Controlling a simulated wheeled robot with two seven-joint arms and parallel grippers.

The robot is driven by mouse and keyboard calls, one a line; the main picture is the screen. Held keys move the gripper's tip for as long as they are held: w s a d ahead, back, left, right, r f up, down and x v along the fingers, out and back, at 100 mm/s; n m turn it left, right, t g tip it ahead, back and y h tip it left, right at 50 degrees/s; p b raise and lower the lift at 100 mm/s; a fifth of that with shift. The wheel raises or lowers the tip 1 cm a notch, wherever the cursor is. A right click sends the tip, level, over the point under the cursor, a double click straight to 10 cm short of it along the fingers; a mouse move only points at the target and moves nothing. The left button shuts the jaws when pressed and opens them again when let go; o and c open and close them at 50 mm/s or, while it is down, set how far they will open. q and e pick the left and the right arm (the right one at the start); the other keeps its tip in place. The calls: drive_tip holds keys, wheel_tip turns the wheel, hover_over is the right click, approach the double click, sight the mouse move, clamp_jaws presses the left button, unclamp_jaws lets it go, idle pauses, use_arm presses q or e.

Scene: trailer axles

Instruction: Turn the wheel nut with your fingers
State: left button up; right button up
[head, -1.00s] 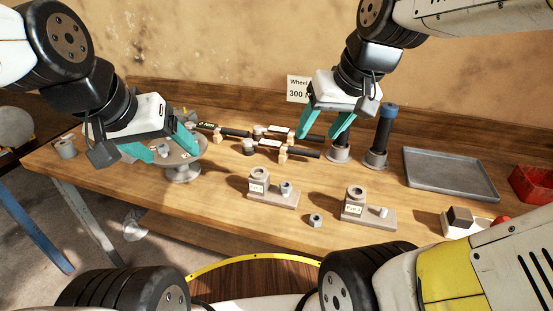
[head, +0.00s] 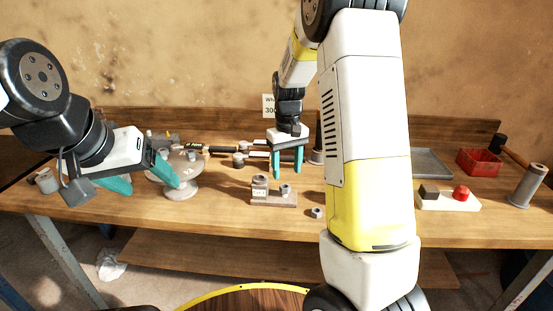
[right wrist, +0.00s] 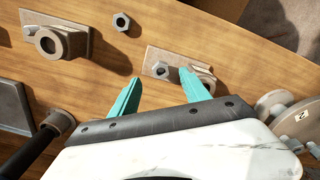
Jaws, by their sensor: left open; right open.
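A small grey hex nut (head: 285,189) sits on a labelled block fixture (head: 287,202) with a raised ring at its left end. A loose hex nut (head: 317,212) lies on the table in front of it. My right gripper (head: 287,172) is open, its teal fingers pointing down just above and behind the fixture nut. In the right wrist view, the fixture nut (right wrist: 161,70) shows between and just beyond the fingertips (right wrist: 160,76); they appear apart from it. My left gripper (head: 148,184) is open and empty by the round stand (head: 181,190) at left.
A second block fixture (right wrist: 77,44) shows in the right wrist view; my right arm hides it in the head view. Wrenches (head: 222,150) lie behind. A grey tray (head: 433,163), red bin (head: 478,162) and white block (head: 448,203) stand right. The table's front edge is clear.

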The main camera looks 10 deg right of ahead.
sight(286, 187)
wheel_tip(286, 187, down, 6)
drive_tip(key=shift+f, duration=0.1)
idle(0.4)
clamp_jaws()
drive_tip(key=c, duration=0.8)
unclamp_jaws()
clamp_jaws()
